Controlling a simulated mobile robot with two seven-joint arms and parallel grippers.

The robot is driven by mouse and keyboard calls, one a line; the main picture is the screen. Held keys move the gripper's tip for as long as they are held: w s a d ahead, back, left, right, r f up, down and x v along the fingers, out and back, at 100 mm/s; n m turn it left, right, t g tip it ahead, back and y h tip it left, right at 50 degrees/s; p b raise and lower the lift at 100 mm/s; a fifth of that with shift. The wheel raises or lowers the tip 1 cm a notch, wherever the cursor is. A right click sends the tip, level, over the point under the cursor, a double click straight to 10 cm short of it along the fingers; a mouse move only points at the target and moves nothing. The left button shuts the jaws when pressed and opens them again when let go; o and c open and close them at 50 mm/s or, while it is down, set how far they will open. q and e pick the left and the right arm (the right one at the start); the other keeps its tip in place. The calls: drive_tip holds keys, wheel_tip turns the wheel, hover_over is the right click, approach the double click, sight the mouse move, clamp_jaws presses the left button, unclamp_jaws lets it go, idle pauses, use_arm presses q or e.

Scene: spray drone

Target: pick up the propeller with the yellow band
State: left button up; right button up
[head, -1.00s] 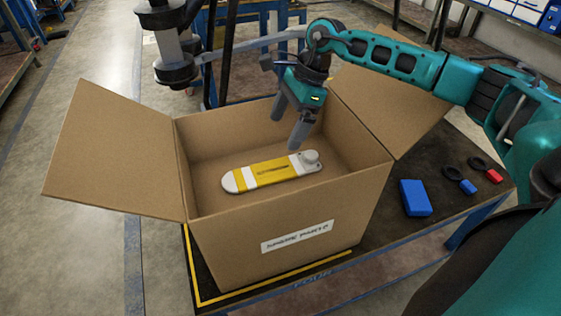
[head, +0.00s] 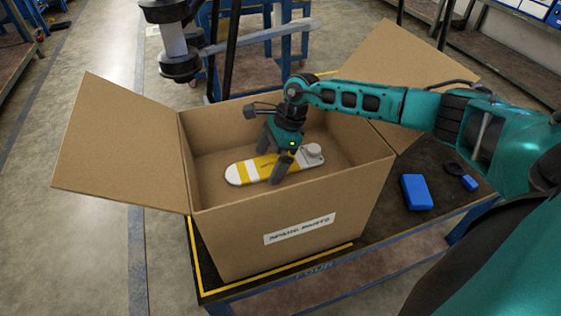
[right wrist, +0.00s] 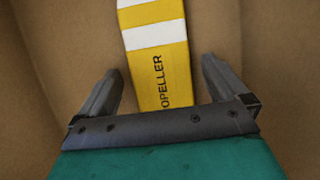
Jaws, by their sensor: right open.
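The propeller (head: 249,172), white with yellow bands and a grey round hub at its right end, lies inside the open cardboard box (head: 235,232). In the right wrist view its yellow part (right wrist: 158,70) with the lettering "OPELLER" runs between my fingers. My right gripper (head: 269,165) is open over the propeller's middle, one finger on each side, and hides part of it. In the right wrist view both fingers of the gripper (right wrist: 160,90) stand apart from the propeller's edges. My left gripper is not in view.
The box stands on a dark table (head: 365,222) with its left flap (head: 120,145) and right flap (head: 405,75) spread open. A blue block (head: 416,192) and a small blue-tagged item (head: 469,183) lie right of the box. The box walls surround my right gripper.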

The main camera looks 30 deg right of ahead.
drive_tip(key=shift+c, duration=0.2)
drive_tip(key=c, duration=1.1)
drive_tip(key=shift+o, duration=0.2)
